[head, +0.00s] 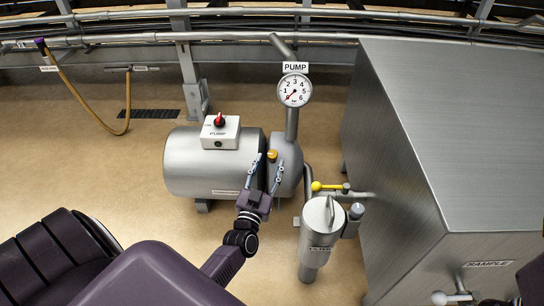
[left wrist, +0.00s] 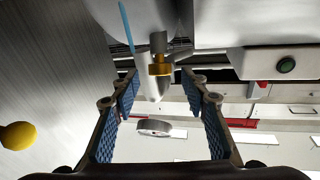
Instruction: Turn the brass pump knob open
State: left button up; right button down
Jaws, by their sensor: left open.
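The brass pump knob (head: 272,155) sits on the rounded grey pump casing (head: 287,165), at the right end of the motor cylinder. My left gripper (head: 267,170) is open just in front of the knob, its two fingers pointing up toward it. In the left wrist view the brass knob (left wrist: 160,66) appears beyond the fingertips, roughly centred between the two blue-padded fingers (left wrist: 160,88). No contact with the knob is visible. My right gripper does not show.
A white box with a red PUMP switch (head: 220,132) stands on the motor (head: 190,165). The PUMP gauge (head: 294,90) is above the casing. A yellow-handled valve (head: 318,186) and a filter canister (head: 320,225) stand close on the right, beside a large metal hood (head: 450,120).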

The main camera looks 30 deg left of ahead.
pick_arm(q)
jog(key=v, duration=0.7)
jog(key=shift+s+d, duration=0.15)
jog(key=shift+s, duration=0.2)
